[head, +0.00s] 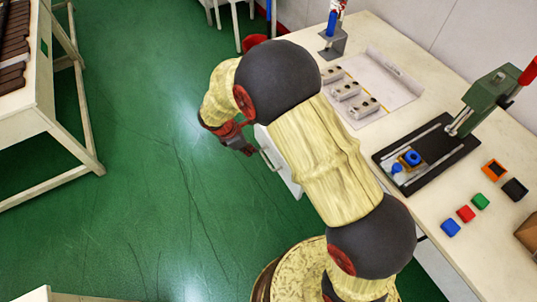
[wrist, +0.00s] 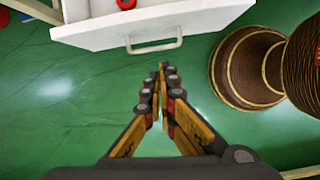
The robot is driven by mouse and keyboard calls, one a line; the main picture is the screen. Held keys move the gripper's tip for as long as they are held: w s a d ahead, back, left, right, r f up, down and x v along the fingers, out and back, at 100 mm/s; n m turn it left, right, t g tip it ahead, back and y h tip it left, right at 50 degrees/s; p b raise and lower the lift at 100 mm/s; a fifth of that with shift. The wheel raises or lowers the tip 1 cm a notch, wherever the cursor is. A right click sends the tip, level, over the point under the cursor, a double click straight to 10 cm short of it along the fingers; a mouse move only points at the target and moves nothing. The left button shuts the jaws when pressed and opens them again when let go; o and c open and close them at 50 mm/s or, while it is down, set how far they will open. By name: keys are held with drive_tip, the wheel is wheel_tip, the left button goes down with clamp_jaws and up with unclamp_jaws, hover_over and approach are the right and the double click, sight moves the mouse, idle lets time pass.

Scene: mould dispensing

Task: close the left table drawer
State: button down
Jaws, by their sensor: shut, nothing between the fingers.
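The white drawer (wrist: 85,36) is pulled out and shows at the top of the wrist view, with its front panel and bar handle (wrist: 154,46) facing my gripper. A red round object (wrist: 126,4) lies inside it. In the head view, the drawer (head: 292,186) sticks out from under the worktable's left side, partly hidden by my arm. My gripper (wrist: 162,68) is shut and empty, with its fingertips just in front of the handle and seemingly apart from it. In the head view my gripper (head: 240,143) is left of the drawer front.
The worktable (head: 440,215) holds grey moulds (head: 346,90) on a sheet, a green press (head: 490,100) on a black base, and several small coloured blocks (head: 466,213). A bench (head: 40,110) stands at the left. The green floor (head: 150,200) between is clear.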

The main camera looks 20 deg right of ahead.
drive_tip(key=shift+n, duration=0.7)
drive_tip(key=shift+w+d+f+b, duration=0.35)
drive_tip(key=shift+d+f+b, duration=0.5)
drive_tip(key=shift+d+f, duration=0.55)
drive_tip(key=shift+w+d+f+b, duration=0.3)
drive_tip(key=shift+d+f+b, duration=0.75)
drive_tip(key=shift+f, duration=0.7)
drive_tip(key=shift+w+d+f+b, duration=0.35)
drive_tip(key=shift+d+f+b, duration=0.35)
drive_tip(key=shift+d+f, duration=0.75)
drive_tip(key=shift+f, duration=0.1)
drive_tip(key=w+d+p, duration=0.3)
drive_tip(key=d+p, duration=0.1)
drive_tip(key=d, duration=0.9)
drive_tip(key=w+d+p, duration=0.4)
drive_tip(key=d+p, duration=0.1)
drive_tip(key=d, duration=0.8)
drive_tip(key=shift+w+d, duration=0.1)
drive_tip(key=shift+d, duration=0.05)
